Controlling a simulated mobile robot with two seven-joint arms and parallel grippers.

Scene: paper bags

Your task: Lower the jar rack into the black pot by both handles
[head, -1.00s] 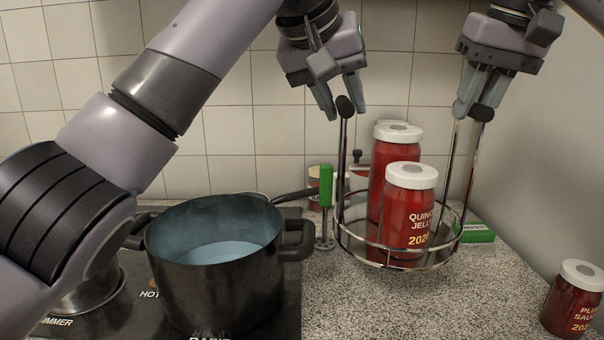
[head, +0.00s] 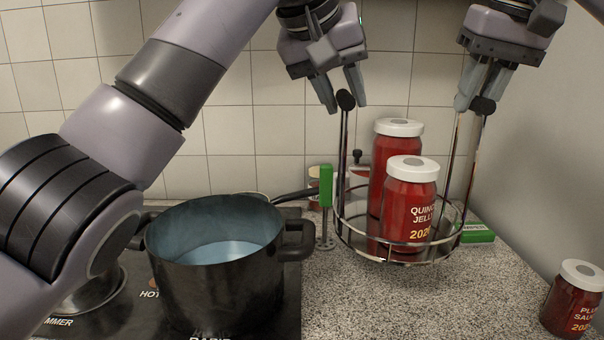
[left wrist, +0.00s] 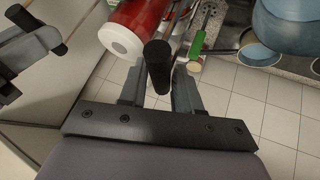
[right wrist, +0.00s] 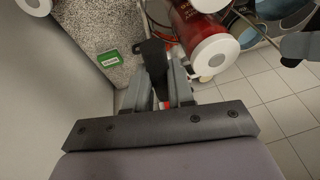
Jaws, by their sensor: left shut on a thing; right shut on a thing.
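The wire jar rack (head: 387,247) holds two red jars with white lids, a front one (head: 411,205) labelled quince jelly and one behind it (head: 385,150). My left gripper (head: 346,101) is shut on the rack's left handle, whose black grip shows in the left wrist view (left wrist: 158,65). My right gripper (head: 481,104) is shut on the right handle, whose black grip shows in the right wrist view (right wrist: 153,58). The rack hangs level to the right of the black pot (head: 212,285), apparently just above the counter. The pot is open with pale blue liquid inside.
The pot stands on a dark stove (head: 125,310), beside another metal pan (head: 95,295). A green box (head: 476,233) lies behind the rack. A plum sauce jar (head: 573,300) stands front right. The speckled counter (head: 400,305) ahead is clear.

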